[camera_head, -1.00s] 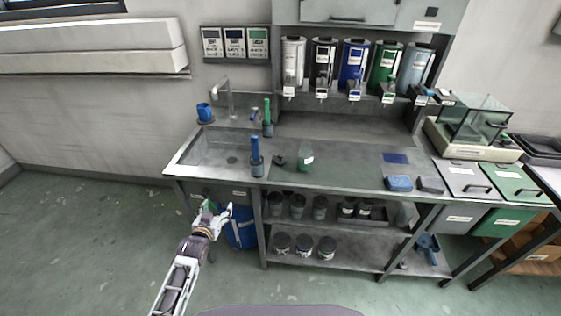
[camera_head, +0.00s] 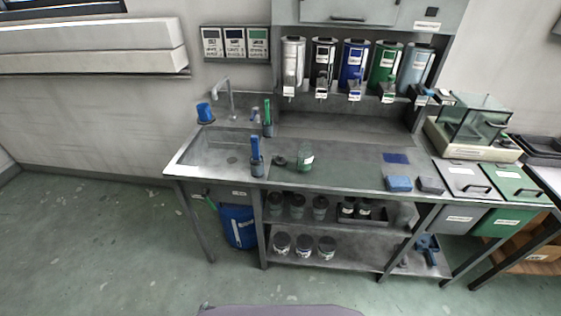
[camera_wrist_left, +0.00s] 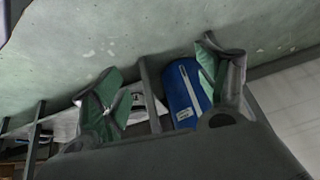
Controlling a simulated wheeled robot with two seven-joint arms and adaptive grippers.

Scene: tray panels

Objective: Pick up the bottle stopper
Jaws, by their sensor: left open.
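A small dark piece (camera_head: 280,160), which looks like the bottle stopper, lies on the metal counter just left of a green bottle (camera_head: 306,158). It is too small to make out in detail. The bottle stands upright with a white label. My left gripper (camera_wrist_left: 161,60) shows only in the left wrist view, open and with nothing between its fingers. Behind them are a blue container (camera_wrist_left: 187,93) and the floor. Neither stopper nor bottle shows in that view. My right gripper is not in view.
A dark holder with a blue-handled item (camera_head: 256,158) stands left of the stopper, by the sink (camera_head: 215,145). Blue sponges (camera_head: 398,184) lie at the right front. The counter between bottle and sponges is mostly clear. A blue container (camera_head: 238,227) stands under the sink.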

